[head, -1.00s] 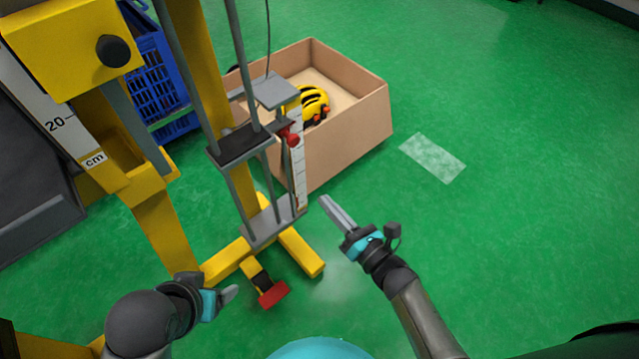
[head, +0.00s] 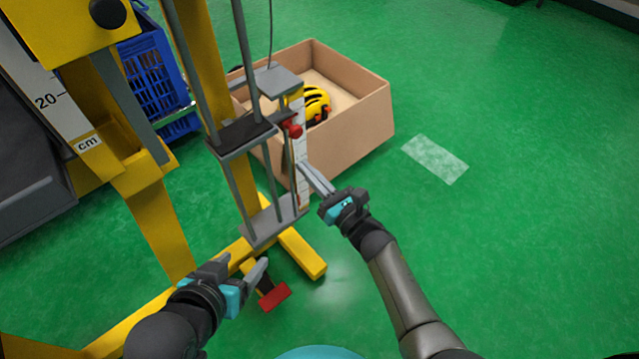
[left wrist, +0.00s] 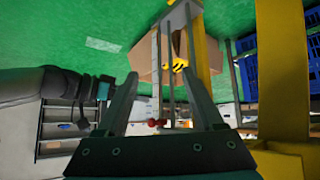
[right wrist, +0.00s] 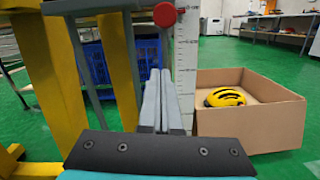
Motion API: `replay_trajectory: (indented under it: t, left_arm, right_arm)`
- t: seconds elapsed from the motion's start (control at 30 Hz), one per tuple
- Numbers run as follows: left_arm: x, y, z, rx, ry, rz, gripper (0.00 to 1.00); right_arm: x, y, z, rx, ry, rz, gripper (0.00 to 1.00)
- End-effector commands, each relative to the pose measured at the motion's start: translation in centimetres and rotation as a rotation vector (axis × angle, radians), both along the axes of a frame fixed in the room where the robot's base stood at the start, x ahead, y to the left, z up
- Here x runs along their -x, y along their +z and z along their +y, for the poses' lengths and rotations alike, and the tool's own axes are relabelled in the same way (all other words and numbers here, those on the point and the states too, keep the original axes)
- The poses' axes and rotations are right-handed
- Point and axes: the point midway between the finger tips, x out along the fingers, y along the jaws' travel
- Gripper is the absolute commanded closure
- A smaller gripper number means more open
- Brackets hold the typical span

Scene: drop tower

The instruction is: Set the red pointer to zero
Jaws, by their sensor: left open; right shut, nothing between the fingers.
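The red pointer (head: 294,130) is a small red knob beside the white vertical scale (head: 302,177) on the tower's grey frame, in the upper part of that scale. In the right wrist view the red knob (right wrist: 165,14) is at the top, left of the scale (right wrist: 186,60). My right gripper (head: 303,168) is shut and empty, its tips near the scale below the knob; contact cannot be told. My left gripper (head: 245,268) is open and empty, low in front of the tower near the red pedal. In the left wrist view the red knob (left wrist: 156,123) shows between the open fingers.
A cardboard box (head: 350,140) with a yellow helmet (head: 316,104) stands behind the scale. A red pedal (head: 274,297) and yellow base legs (head: 303,253) lie low in front. A blue crate (head: 155,85) stands behind the yellow post.

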Motion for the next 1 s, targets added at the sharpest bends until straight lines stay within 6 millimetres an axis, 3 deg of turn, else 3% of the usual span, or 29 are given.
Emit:
replay_trajectory:
  t: [0.13, 0.6, 1.0]
  left_arm:
    - [-0.5, -0.1, -0.9, 0.033, -0.01, -0.063, 0.31]
    - [1.6, 0.3, 2.2, -0.071, 0.028, 0.153, 0.31]
    - [2.1, 0.3, 2.7, -0.085, 0.035, 0.188, 0.31]
  right_arm:
    - [-1.4, 0.2, 0.9, 0.0, 0.001, -0.002, 1.0]
    - [-1.9, 3.6, 0.6, 0.001, 0.0, 0.0, 1.0]
    - [-1.9, 4.0, 0.6, 0.0, 0.001, 0.002, 1.0]
